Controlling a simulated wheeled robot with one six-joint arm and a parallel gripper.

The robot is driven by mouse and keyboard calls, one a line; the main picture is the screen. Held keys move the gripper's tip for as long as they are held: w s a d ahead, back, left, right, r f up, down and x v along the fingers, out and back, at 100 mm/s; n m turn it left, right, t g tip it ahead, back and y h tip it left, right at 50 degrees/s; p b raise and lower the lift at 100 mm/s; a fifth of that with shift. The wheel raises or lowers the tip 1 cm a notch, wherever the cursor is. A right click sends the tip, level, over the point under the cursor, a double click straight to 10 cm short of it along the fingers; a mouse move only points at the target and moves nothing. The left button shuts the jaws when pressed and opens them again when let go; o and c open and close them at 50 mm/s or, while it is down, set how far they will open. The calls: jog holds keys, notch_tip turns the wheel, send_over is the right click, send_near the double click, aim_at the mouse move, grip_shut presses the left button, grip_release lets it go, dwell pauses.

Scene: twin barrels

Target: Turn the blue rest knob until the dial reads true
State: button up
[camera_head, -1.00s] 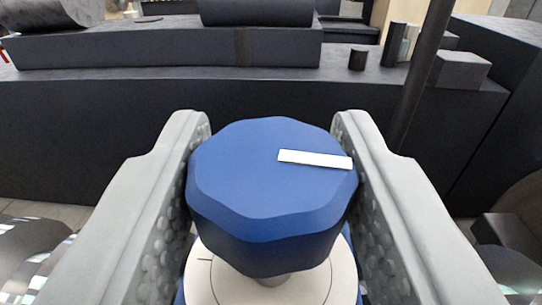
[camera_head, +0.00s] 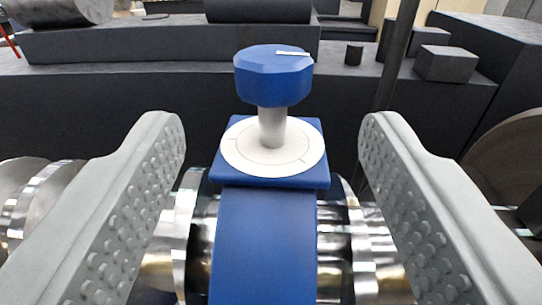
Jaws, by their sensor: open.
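The blue rest knob (camera_head: 272,78) is many-sided and sits on a short grey stem, upper middle of the view. A white bar marks its top and points to the right. Below it a round white dial (camera_head: 250,153) with thin dark marks lies on a blue block (camera_head: 265,245). Part of the dial is hidden behind the stem. My gripper (camera_head: 272,135) is open, with one grey studded finger on each side. The fingers are well apart from the knob, which stands beyond and above their tips.
Shiny metal barrels (camera_head: 375,260) run across beneath the blue block. A dark bench (camera_head: 110,110) stands behind, with a grey box (camera_head: 446,64) and small dark cylinders on it. A dark pole (camera_head: 397,60) rises right of the knob. Air around the knob looks clear.

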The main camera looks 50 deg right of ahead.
jog(key=v, duration=0.9)
jog(key=m+g+h, duration=0.4)
jog(key=g, duration=0.2)
send_near(259, 86)
jog(key=x, duration=1.2)
jog(key=shift+w, duration=0.1)
dwell(0.4)
jog(key=c, duration=1)
